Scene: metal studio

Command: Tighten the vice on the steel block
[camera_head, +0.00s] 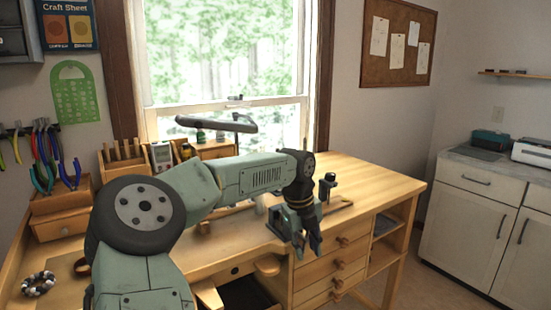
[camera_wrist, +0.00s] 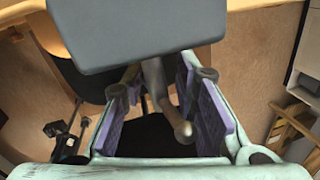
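The vice (camera_head: 277,222) sits at the bench's front edge in the head view, mostly hidden behind my gripper (camera_head: 308,246), which points down there. In the wrist view a large plain grey body (camera_wrist: 140,30), apparently part of the vice, fills the top. A metal handle bar (camera_wrist: 156,85) with a rounded end sticks out below it. My gripper (camera_wrist: 160,112) is open, its purple-padded fingers on either side of the bar. I see gaps beside the bar; contact with either finger is not clear. I cannot make out the steel block in either view.
The wooden workbench (camera_head: 375,183) has drawers below and a mostly clear top at right. A small dark stand tool (camera_head: 327,187) stands behind my gripper. A lamp (camera_head: 217,124) and tool holders line the window side. A bead bracelet (camera_head: 38,284) lies at left.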

